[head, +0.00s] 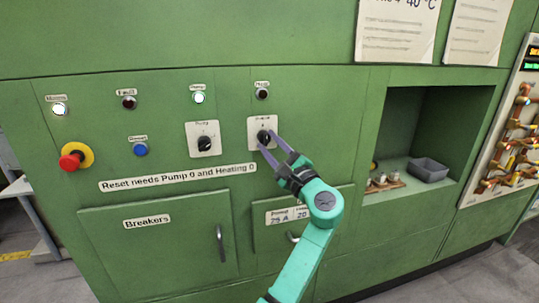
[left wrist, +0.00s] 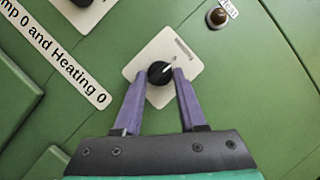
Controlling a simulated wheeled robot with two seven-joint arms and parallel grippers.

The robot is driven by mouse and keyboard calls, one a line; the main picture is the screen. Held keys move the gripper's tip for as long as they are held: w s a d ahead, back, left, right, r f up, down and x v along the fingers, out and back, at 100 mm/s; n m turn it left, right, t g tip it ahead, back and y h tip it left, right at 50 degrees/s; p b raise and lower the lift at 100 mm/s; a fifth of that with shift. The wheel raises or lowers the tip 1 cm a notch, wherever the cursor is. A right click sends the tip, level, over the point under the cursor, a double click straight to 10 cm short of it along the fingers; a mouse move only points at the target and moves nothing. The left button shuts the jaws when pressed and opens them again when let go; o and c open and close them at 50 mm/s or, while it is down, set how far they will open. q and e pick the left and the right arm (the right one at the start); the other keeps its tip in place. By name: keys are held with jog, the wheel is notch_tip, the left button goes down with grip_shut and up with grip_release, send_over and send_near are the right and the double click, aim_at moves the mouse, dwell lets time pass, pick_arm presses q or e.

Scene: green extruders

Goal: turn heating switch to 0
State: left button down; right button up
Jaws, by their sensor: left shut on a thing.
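The heating switch (head: 263,136) is a black rotary knob on a white square plate on the green panel. In the left wrist view the knob (left wrist: 159,73) sits between my purple fingers, its white pointer mark aimed up and right toward the plate's printed label. The plate's smaller print is too small to read. My left gripper (head: 268,142) is shut on the knob, one finger on each side; the fingers also show in the left wrist view (left wrist: 159,82). My right gripper is not in view.
The pump switch (head: 204,143) is to the left. Above are a lit lamp (head: 199,98) and a dark lamp (head: 262,94). A red emergency button (head: 71,161) and a blue button (head: 140,149) are farther left.

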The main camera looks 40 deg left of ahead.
pick_arm(q)
jog(key=shift+f+n+g+b, duration=0.1)
jog(key=shift+n+g+b, duration=0.25)
jog(key=shift+n, duration=0.35)
jog(key=shift+c, duration=2.4)
grip_release()
jog(key=shift+d, duration=0.1)
jog(key=b+v, duration=0.3)
jog(key=v, duration=1.1)
jog(key=shift+d, duration=0.25)
